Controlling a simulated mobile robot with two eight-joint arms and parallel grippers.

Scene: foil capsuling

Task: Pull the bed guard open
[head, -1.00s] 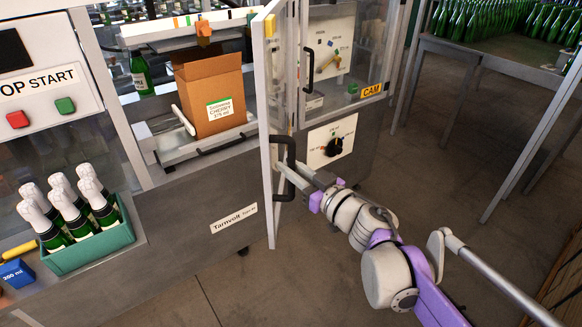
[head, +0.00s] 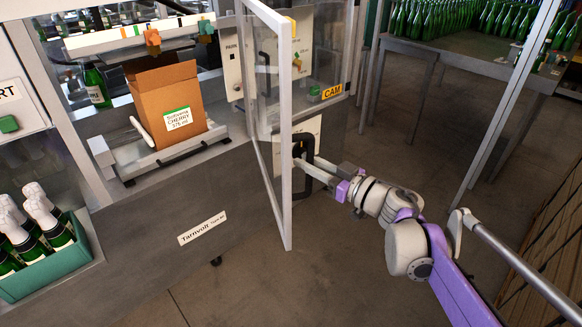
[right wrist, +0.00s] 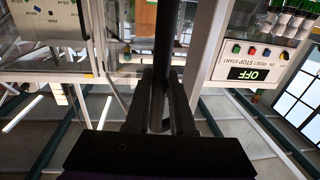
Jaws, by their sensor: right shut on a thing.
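The bed guard (head: 286,130) is a clear panel in a pale frame, standing open from the machine in the head view. Its black handle (head: 298,150) is on the panel's right side. My right gripper (head: 314,170) is shut on this handle, with the arm coming in from the lower right. In the right wrist view the black handle bar (right wrist: 163,45) runs between the fingers (right wrist: 160,105). The fingers partly hide the handle in the head view. My left gripper is not in view.
Behind the guard, an open cardboard box (head: 166,105) stands on the machine bed. A green crate of foil-topped bottles (head: 45,268) is at lower left. A table with green bottles (head: 470,50) stands at upper right. The floor (head: 330,270) below the guard is clear.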

